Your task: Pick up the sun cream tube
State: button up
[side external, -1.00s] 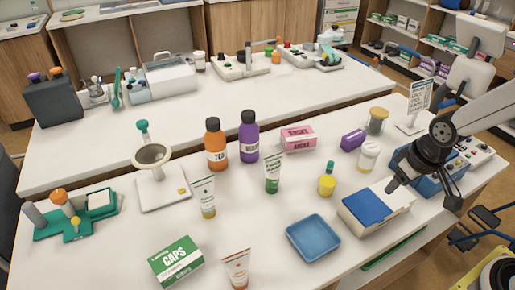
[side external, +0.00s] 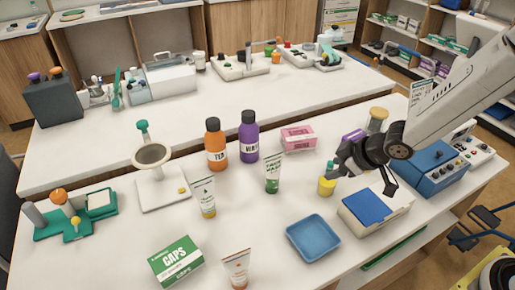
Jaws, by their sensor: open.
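Three upright tubes stand on the near white table. One white tube with a yellow-gold cap (side external: 204,197) is left of centre. A white and green tube with a green cap (side external: 273,172) is near the centre. A white tube with an orange-red cap (side external: 236,267) is at the front edge of the picture. Their small print is too blurred to tell which is the sun cream tube. My gripper (side external: 365,182) is open and empty, at the right, above the table near the yellow bottle. It is well to the right of all three tubes.
A yellow bottle (side external: 327,186) is close to my gripper's left finger. A white box with a blue top (side external: 367,207) is below it. A blue tray (side external: 313,238), a green CAPS box (side external: 176,262), orange (side external: 216,147) and purple (side external: 249,143) bottles and a pink box (side external: 298,138) surround the tubes.

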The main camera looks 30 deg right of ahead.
jog(key=w+a+f+n+y, duration=0.1)
jog(key=w+a+n+y, duration=0.15)
jog(key=a, duration=0.35)
jog(key=n+g+y, duration=0.7)
jog(key=n+y, duration=0.2)
send_near(237, 257)
jog(key=x, duration=0.2)
jog(key=shift+m+h+x, duration=0.25)
jog(key=shift+x, duration=1.3)
jog(key=shift+w+f, duration=0.15)
jog(key=shift+x, duration=2.55)
jog(key=shift+d, duration=0.1)
grip_shut()
